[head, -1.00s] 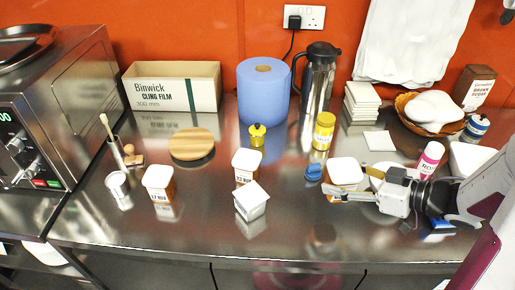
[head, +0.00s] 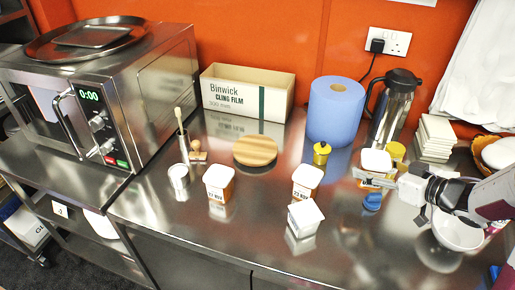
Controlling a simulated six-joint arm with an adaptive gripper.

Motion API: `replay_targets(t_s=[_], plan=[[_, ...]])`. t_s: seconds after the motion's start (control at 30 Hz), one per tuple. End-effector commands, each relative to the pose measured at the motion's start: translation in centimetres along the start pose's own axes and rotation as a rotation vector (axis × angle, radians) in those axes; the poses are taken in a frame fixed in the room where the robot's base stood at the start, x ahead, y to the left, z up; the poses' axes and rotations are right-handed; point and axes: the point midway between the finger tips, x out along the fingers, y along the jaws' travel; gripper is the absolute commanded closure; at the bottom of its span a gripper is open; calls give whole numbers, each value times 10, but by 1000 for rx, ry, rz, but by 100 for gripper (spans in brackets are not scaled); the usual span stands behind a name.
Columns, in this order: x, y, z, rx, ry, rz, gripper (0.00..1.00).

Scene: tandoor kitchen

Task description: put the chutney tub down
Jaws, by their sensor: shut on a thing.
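My gripper (head: 374,179) is shut on a chutney tub with a white lid (head: 376,161). The tub looks upright and appears to hang above the steel counter (head: 270,207), behind the small blue object (head: 373,201) in the picture. My gripper hides much of its lower body. Two similar orange tubs with white lids and date labels stand on the counter, one at the left (head: 219,184) and one in the middle (head: 307,182).
A yellow jar (head: 396,150), a steel jug (head: 395,108) and a blue paper roll (head: 335,110) stand behind the held tub. A small yellow pot (head: 321,153) and a round wooden board (head: 255,151) are further left. A white bowl (head: 457,232) lies below my arm. The front counter is mostly clear.

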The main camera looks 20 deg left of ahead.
Motion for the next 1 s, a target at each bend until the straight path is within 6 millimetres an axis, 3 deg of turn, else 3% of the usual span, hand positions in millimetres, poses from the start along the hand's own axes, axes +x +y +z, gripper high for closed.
replay_targets(t_s=[0.3,0.57,1.0], plan=[[70,0,-36,7,2,20,76],[125,-11,-66,14,2,40,76],[213,-56,-115,26,2,66,76]])
